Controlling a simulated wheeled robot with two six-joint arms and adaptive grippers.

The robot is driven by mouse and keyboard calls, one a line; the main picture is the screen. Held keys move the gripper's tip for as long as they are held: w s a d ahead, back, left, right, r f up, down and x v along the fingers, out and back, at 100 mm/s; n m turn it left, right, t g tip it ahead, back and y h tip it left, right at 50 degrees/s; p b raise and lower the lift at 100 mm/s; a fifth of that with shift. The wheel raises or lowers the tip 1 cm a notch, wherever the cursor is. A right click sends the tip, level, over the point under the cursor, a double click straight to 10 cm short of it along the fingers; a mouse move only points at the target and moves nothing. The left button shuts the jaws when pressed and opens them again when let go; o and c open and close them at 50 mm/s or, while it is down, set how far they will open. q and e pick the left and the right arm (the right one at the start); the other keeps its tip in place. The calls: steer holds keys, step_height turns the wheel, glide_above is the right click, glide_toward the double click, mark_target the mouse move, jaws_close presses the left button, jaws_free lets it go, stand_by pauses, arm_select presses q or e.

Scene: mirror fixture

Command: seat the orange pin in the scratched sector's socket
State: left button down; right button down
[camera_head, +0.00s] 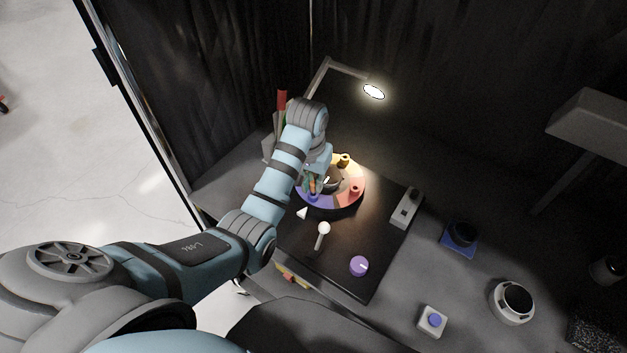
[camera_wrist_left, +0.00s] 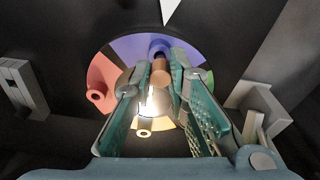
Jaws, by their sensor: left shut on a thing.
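A round fixture with coloured sectors (camera_head: 338,203) sits on a black board, with yellow, red, purple and blue parts showing. Around its dark, shiny centre in the left wrist view are a red socket (camera_wrist_left: 96,95), a yellow socket (camera_wrist_left: 143,133) and a blue socket (camera_wrist_left: 158,46). My left gripper (camera_head: 313,186) is over the blue side of the fixture, shut on the orange pin (camera_wrist_left: 161,75). The pin's far end appears close to the blue socket; I cannot tell whether it is inside. No scratches can be made out on any sector. My right gripper is not in view.
The board holds a white-knobbed lever (camera_head: 322,234), a purple knob (camera_head: 359,266) and a grey switch box (camera_head: 405,208). A lit lamp (camera_head: 373,91) hangs behind the fixture. A blue-based device (camera_head: 460,237), a button box (camera_head: 432,321) and a round white device (camera_head: 512,302) stand right.

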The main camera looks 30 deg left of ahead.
arm_select(q)
steer(key=shift+f+b, duration=0.35)
steer(key=shift+f, duration=0.7)
steer(key=c, duration=1.5)
jaws_free()
steer(key=shift+r, duration=0.1)
